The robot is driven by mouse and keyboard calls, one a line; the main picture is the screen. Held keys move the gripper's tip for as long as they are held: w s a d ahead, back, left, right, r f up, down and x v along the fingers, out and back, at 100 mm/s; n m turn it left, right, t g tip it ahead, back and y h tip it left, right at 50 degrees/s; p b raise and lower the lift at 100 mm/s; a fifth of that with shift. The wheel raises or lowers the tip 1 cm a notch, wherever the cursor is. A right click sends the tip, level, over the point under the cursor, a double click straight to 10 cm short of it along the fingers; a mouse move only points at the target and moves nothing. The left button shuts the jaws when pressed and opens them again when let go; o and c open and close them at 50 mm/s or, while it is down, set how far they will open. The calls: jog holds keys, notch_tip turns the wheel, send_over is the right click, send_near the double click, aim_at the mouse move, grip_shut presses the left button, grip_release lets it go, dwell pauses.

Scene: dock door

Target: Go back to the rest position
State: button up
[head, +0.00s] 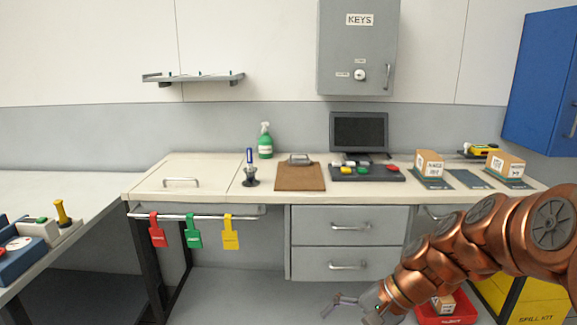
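My gripper (343,306) is at the end of my copper-coloured arm, low in front of the desk drawers. Its fingers point left and appear spread apart. I see nothing between them. The arm reaches in from the right edge and hides part of the desk's right side. No frame shows a marked rest position.
The desk (215,181) carries a clipboard (300,178), a spray bottle (265,142), a monitor (359,133) and boxes (429,163). Coloured tags (194,232) hang from its front rail. A red bin (460,312) and yellow spill kit (535,305) stand lower right. Floor left of my gripper is clear.

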jog(key=s+d+r+n+h+p, duration=0.2)
jog(key=s+r+p, duration=0.1)
jog(key=s, duration=0.4)
jog(key=s+d+r+n+g+h+p, duration=0.1)
jog(key=s+d+r+n+h+p, duration=0.2)
jog(key=s, duration=0.4)
jog(key=s+d+r+n+g+h+p, duration=0.1)
jog(key=s+d+r+n+h+p, duration=0.1)
jog(key=s, duration=0.6)
jog(key=r+n+p, duration=0.1)
jog(key=r+p, duration=0.1)
jog(key=shift+d+h+p, duration=0.2)
jog(key=shift+h+p, duration=0.1)
